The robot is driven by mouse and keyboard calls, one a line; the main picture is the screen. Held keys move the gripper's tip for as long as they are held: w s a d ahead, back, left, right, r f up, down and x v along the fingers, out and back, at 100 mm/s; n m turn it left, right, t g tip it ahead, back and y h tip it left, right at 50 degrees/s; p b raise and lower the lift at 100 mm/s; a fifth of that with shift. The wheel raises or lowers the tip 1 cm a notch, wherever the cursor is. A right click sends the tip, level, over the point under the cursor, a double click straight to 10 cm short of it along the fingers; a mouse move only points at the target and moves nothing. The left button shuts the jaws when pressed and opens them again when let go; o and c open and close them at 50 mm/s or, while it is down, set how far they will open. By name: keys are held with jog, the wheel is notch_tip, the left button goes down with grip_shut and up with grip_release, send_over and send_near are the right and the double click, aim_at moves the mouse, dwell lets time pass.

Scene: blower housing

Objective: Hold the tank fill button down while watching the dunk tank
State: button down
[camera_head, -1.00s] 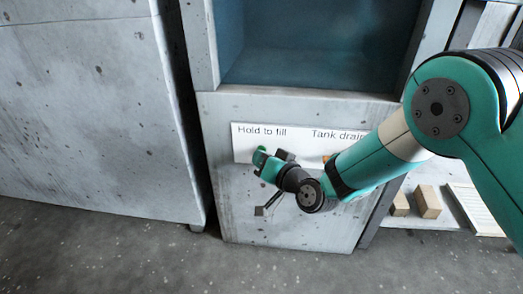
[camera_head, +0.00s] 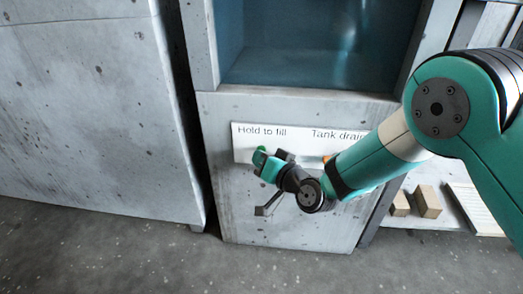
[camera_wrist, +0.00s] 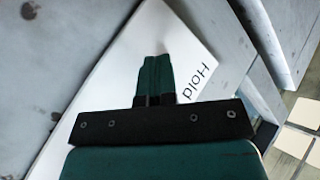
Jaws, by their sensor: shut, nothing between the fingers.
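In the head view, the dunk tank (camera_head: 300,66) is a blue recess in a grey cabinet, with a pale vertical streak in its upper right. Below it, a white panel (camera_head: 300,133) reads "Hold to fill" and "Tank drain". My gripper (camera_head: 259,156) is shut and empty, its tips at the panel just under "Hold to fill". In the wrist view its closed green fingers (camera_wrist: 155,75) point at the panel, beside the word "Hold". The fill button is hidden behind the gripper, so contact cannot be seen directly. A small orange part (camera_head: 326,158) shows under "Tank drain", partly behind my arm.
A large grey concrete-like block (camera_head: 95,110) stands left of the cabinet, with a dark narrow gap between. At right, small tan blocks (camera_head: 428,201) sit on a low white shelf. The grey floor (camera_head: 130,260) in front is clear.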

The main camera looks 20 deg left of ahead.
jog(key=shift+s, duration=0.1)
dwell(0.3)
jog(key=shift+s+d, duration=0.2)
jog(key=shift+s, duration=0.5)
jog(key=shift+s+d+b, duration=0.15)
jog(key=shift+s+d, duration=0.05)
jog(key=shift+s, duration=0.6)
jog(key=shift+s+d+b, duration=0.1)
jog(key=shift+s+d, duration=0.1)
jog(key=shift+s, duration=0.65)
jog(key=shift+s+d+b, duration=0.15)
jog(key=shift+s+d, duration=0.05)
jog(key=shift+s, duration=0.6)
jog(key=shift+r, duration=0.1)
